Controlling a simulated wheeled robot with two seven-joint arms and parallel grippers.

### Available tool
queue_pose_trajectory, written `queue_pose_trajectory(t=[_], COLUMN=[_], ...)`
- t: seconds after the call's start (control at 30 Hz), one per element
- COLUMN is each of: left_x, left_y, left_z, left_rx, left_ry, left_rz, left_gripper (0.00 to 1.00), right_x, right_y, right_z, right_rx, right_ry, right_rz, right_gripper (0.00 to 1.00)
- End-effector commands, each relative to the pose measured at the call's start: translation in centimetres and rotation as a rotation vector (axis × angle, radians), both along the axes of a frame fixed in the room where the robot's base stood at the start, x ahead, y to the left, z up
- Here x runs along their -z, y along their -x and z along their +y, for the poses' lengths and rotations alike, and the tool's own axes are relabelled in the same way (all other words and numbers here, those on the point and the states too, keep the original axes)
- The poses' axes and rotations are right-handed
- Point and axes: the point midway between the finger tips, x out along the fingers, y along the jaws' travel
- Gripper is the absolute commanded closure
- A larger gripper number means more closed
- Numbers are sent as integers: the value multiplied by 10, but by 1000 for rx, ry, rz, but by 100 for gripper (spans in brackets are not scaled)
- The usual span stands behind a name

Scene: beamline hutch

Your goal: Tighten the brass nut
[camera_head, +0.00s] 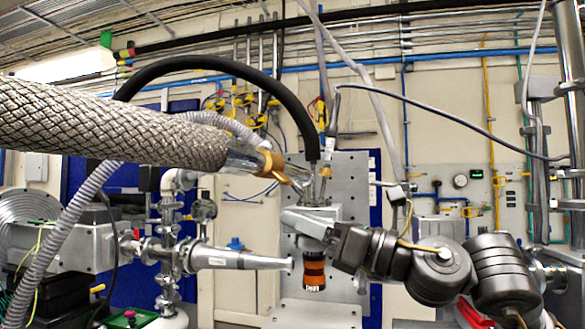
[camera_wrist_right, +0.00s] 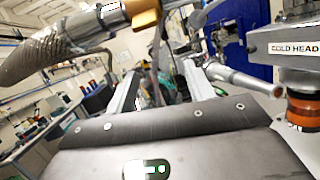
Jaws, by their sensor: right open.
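The brass nut (camera_head: 272,165) sits near the end of the thick braided metal hose that comes in from the left in the head view. It also shows at the top of the right wrist view (camera_wrist_right: 145,14), partly cut off by the frame edge. My right gripper (camera_head: 296,220) is in front of the cold head, below and slightly right of the nut, apart from it. In the right wrist view its two fingers (camera_wrist_right: 162,85) stand apart with nothing held between them. My left gripper is not in view.
The cold head (camera_wrist_right: 295,47) has an orange and black cylinder (camera_head: 314,275) below it. A metal pipe (camera_head: 235,260) runs left of it. A black hose (camera_head: 225,65) arches over the nut. A second brass-coloured fitting (camera_head: 325,171) stands right of the nut.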

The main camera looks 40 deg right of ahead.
Motion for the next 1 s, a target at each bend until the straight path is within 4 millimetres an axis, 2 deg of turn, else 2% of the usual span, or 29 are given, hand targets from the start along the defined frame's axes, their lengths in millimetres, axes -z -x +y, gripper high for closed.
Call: queue_pose_trajectory(t=[0.03,0.17,0.4,0.53,0.8,1.0], left_x=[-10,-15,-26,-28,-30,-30], left_y=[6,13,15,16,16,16], left_z=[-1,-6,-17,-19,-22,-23], left_rx=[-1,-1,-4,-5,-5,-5], left_ry=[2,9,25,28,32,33], left_rz=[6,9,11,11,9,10], left_gripper=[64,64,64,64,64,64], right_x=[0,18,69,89,89,88], right_y=[-10,-31,-69,-81,-87,-88], right_z=[4,11,25,16,-2,-5], right_rx=[-9,-30,-68,-45,2,10], right_ry=[-7,-34,-100,-130,-154,-157], right_rz=[24,71,205,251,246,242], right_gripper=[47,47,47,47,47,47])
